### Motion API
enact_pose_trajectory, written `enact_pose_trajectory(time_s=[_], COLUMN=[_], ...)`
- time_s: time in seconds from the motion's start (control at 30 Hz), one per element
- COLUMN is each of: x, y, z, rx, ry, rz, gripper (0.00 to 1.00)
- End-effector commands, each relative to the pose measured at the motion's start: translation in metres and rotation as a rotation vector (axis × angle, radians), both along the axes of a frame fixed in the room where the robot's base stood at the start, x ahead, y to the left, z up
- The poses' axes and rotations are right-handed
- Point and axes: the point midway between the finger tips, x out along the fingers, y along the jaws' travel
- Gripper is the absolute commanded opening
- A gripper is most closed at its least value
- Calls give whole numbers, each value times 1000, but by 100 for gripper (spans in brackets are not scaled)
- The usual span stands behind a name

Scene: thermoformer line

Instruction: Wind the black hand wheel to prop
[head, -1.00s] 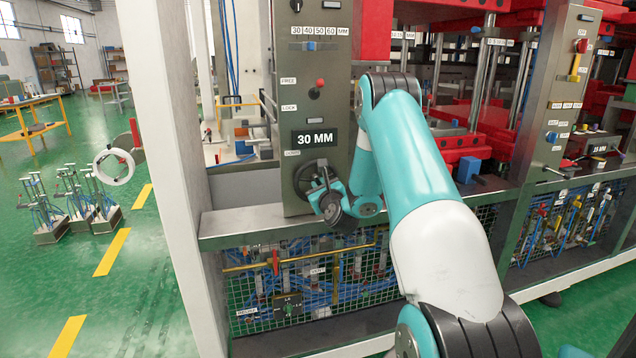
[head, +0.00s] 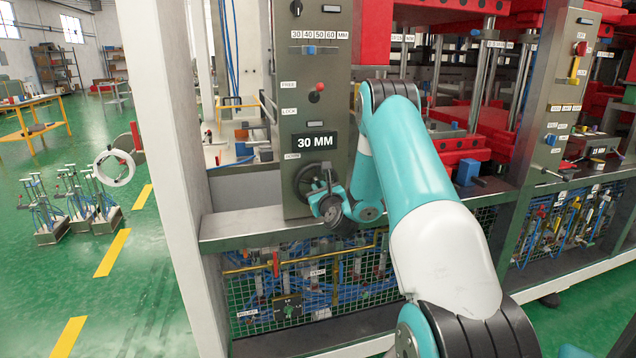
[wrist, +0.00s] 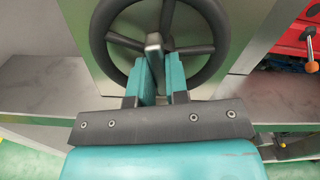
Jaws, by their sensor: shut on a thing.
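The black hand wheel (head: 301,182) is on the grey control panel, below a display (head: 315,141) reading 30 MM. In the wrist view its black rim (wrist: 218,60) and spokes fill the upper middle. My gripper (head: 328,186) is at the wheel's front right in the head view. In the wrist view my gripper (wrist: 158,72) has its teal fingers shut on a grey metal piece (wrist: 153,42) in front of the wheel, apparently its handle. The fingers hide the lower middle of the wheel. A small label above the wheel is too small to read surely.
Above the display are a red-knobbed lever (head: 320,86) between FREE and LOCK labels and a 30 to 60 MM scale (head: 318,50). A metal ledge (head: 260,222) runs below the panel. A white post (head: 165,150) stands left; red press parts (head: 465,145) are right.

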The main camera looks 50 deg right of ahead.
Motion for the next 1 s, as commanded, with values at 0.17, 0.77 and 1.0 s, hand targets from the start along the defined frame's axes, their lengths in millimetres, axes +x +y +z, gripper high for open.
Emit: enact_pose_trajectory(time_s=[0.17,0.77,1.0], x=[-1,-1,0], y=[-2,-2,-2], z=[4,4,4], rx=[82,169,288], ry=[-54,-109,-181], rz=[-4,-4,-4], gripper=[0,0,0])
